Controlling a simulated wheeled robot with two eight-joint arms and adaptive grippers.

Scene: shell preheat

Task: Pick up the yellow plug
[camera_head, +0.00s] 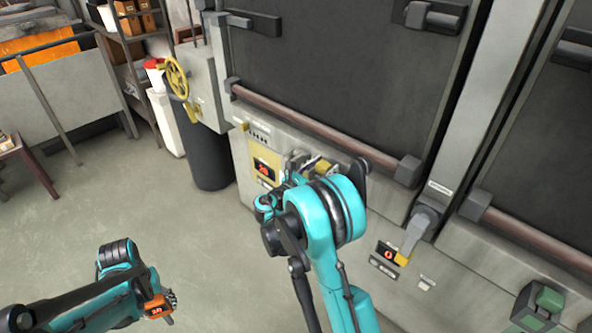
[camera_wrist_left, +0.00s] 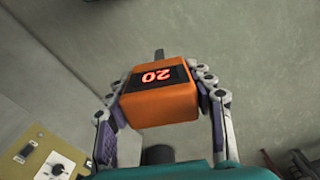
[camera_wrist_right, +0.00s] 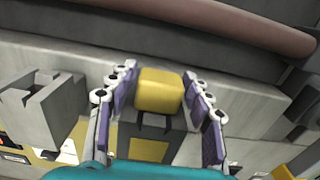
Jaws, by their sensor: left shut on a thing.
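The yellow plug (camera_wrist_right: 160,90) sits in a grey socket (camera_wrist_right: 152,140) on the front of the machine. In the head view a yellow part of it (camera_head: 322,167) shows just beyond my right arm. My right gripper (camera_wrist_right: 159,76) has its fingers apart, one on each side of the plug. Narrow gaps seem to show between the pads and the plug. My left gripper (camera_wrist_left: 160,92) is shut on an orange box (camera_wrist_left: 160,108) with a red "20" on its display. In the head view that box (camera_head: 155,307) is at the lower left, above the floor.
A grey block with a slot (camera_wrist_right: 40,108) stands left of the plug in the right wrist view. A brown bar (camera_head: 310,128) runs above the panel. A dark bin (camera_head: 208,155) stands left of the machine. The floor (camera_head: 110,205) at the left is clear.

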